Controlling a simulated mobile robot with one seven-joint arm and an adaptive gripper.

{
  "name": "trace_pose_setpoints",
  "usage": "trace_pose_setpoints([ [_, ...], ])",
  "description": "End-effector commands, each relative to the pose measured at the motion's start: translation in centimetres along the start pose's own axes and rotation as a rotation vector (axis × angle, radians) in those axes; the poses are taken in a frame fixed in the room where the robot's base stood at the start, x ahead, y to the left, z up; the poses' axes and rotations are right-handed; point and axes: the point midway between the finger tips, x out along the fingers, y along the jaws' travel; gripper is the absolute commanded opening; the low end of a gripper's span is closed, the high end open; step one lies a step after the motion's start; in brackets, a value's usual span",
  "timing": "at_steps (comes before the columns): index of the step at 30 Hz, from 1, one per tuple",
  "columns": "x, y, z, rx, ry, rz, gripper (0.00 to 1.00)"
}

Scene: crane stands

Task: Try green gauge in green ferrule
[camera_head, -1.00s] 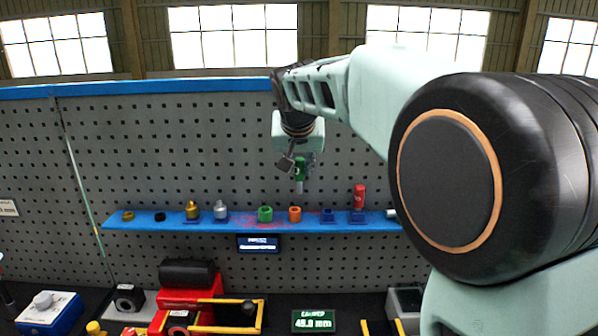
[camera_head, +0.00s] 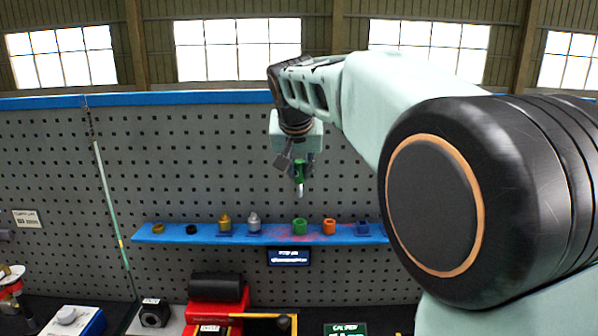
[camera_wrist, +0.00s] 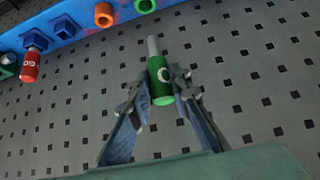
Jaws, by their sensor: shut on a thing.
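The green gauge (camera_head: 299,174), with a green handle and a grey pin, hangs pin down in my gripper (camera_head: 297,165). In the wrist view my gripper (camera_wrist: 165,88) is shut on the green handle of the gauge (camera_wrist: 160,83), and the pin points toward the shelf. The green ferrule (camera_head: 300,227) is a short ring standing on the blue shelf (camera_head: 180,236). The gauge is above the ferrule and apart from it in the head view. The green ferrule also shows at the top of the wrist view (camera_wrist: 145,5).
An orange ferrule (camera_head: 329,227) stands right of the green one, then a blue socket (camera_head: 362,228). Gold (camera_head: 225,223) and silver (camera_head: 254,222) pieces stand left. A red gauge (camera_wrist: 30,66) stands farther along the shelf. A pegboard (camera_head: 200,150) is behind.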

Motion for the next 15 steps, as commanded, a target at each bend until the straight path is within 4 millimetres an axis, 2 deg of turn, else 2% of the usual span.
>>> trace_pose_setpoints([
  [15,0.26,0.03,0.19,0.001,0.001,0.0,0.0],
])
